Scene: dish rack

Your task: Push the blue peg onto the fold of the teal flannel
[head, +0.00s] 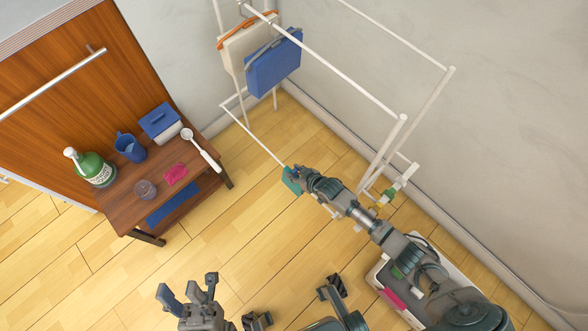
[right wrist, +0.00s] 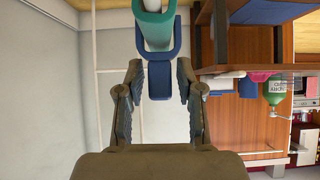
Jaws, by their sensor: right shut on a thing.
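The teal flannel (head: 291,182) hangs at the end of a low white rail in the head view. Its rolled fold shows at the top of the right wrist view (right wrist: 154,28). My right gripper (head: 298,174) is beside it, shut on the blue peg (right wrist: 160,82). The peg's two prongs show on either side of the teal fold in the right wrist view, with the fold between them. How deep the fold sits in the peg is hard to tell. My left gripper (head: 187,287) is open and empty, low over the floor, far from the flannel.
A wooden table (head: 125,204) on the left holds a green bottle (head: 95,170), a blue jug (head: 130,148) and other items. Floor between is clear.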

